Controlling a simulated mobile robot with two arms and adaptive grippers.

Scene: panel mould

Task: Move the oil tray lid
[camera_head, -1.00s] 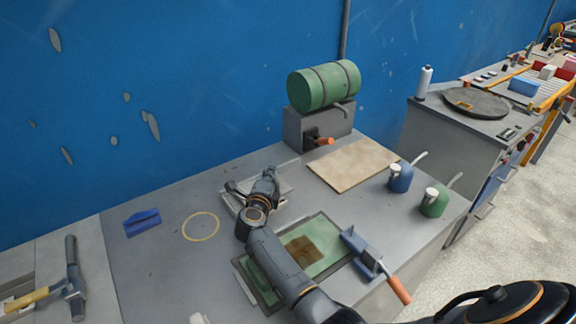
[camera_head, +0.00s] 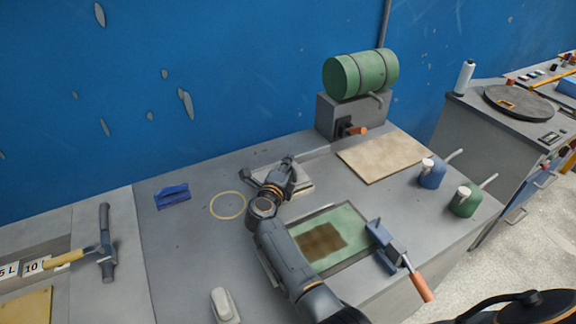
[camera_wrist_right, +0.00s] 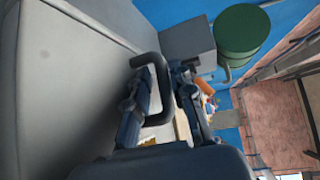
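My right gripper (camera_head: 273,173) is over a small pale-grey square piece (camera_head: 303,184) on the bench, which looks like the oil tray lid; the gripper partly hides it. In the right wrist view, a dark U-shaped handle (camera_wrist_right: 153,58) stands out from a large grey surface. The two fingers of my right gripper (camera_wrist_right: 166,70) are apart, and one bar of the handle shows between them. One finger appears to pass inside the handle loop. I cannot tell whether either finger touches it. My left gripper is not in view.
A green mould panel (camera_head: 347,217) with a brown patch lies under my right arm. A blue tool with an orange handle (camera_head: 421,287) is beside it. A hammer (camera_head: 105,245) lies left.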

